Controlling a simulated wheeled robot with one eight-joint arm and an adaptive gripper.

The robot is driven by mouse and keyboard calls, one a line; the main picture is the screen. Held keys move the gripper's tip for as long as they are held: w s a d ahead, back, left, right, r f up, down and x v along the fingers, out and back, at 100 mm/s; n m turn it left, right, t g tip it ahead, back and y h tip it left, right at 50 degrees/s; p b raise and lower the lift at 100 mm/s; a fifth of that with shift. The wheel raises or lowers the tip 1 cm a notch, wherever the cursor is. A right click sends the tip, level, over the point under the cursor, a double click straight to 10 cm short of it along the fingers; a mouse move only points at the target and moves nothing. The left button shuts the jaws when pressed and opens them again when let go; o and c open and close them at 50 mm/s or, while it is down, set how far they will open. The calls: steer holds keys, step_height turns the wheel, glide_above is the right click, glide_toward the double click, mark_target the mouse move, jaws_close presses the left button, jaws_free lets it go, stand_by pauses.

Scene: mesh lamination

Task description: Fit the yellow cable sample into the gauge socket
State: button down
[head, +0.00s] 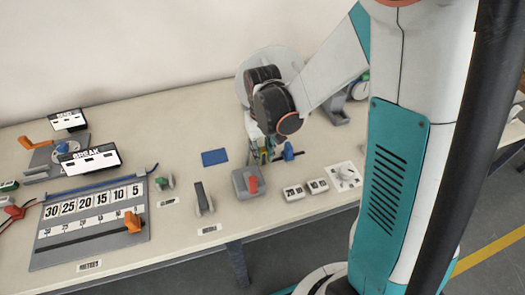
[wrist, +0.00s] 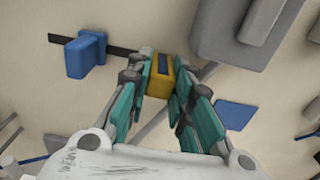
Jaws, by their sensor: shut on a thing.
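My gripper (wrist: 164,80) is shut on a small yellow block with a dark stripe (wrist: 157,88), which looks like the yellow cable sample. In the head view my gripper (head: 264,152) is low over the bench, behind a grey box with a red lever (head: 247,184). The wrist hides much of the gripper and the yellow piece there. The grey box also shows in the wrist view (wrist: 235,28), to the upper right of the held piece. I cannot tell which part is the gauge socket, or whether the yellow piece touches the bench.
A blue block (wrist: 86,55) on a dark strip lies left of my fingers in the wrist view. A blue pad (head: 215,157) lies flat on the bench.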

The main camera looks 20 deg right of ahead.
steer(key=c, duration=1.4)
jaws_free()
steer(key=shift+c, duration=0.2)
